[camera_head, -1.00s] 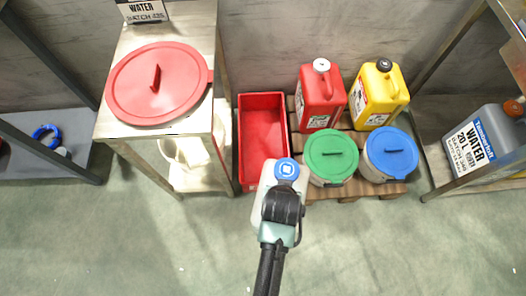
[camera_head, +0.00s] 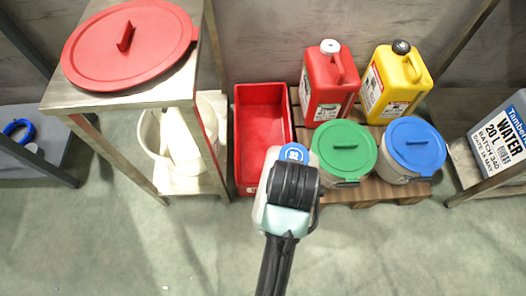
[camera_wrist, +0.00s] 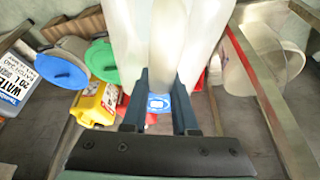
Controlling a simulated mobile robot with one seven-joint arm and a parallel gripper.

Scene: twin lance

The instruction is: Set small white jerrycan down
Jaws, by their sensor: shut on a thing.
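The small white jerrycan (camera_head: 264,212) has a blue cap (camera_head: 293,153) and is held by my gripper (camera_head: 290,190), which covers much of it in the head view. In the wrist view the white jerrycan (camera_wrist: 165,40) fills the top middle, with its blue cap (camera_wrist: 158,103) between the fingers of my gripper (camera_wrist: 160,112). The gripper is shut on the jerrycan. In the head view the can overlaps the front of the red crate (camera_head: 262,120); its height above the floor or crate is hard to tell.
A wooden pallet (camera_head: 370,190) holds a red jerrycan (camera_head: 328,85), a yellow jerrycan (camera_head: 393,85), and tubs with green (camera_head: 345,148) and blue (camera_head: 415,145) lids. A metal table (camera_head: 120,92) with a red lid (camera_head: 128,42) stands left. The floor in front is clear.

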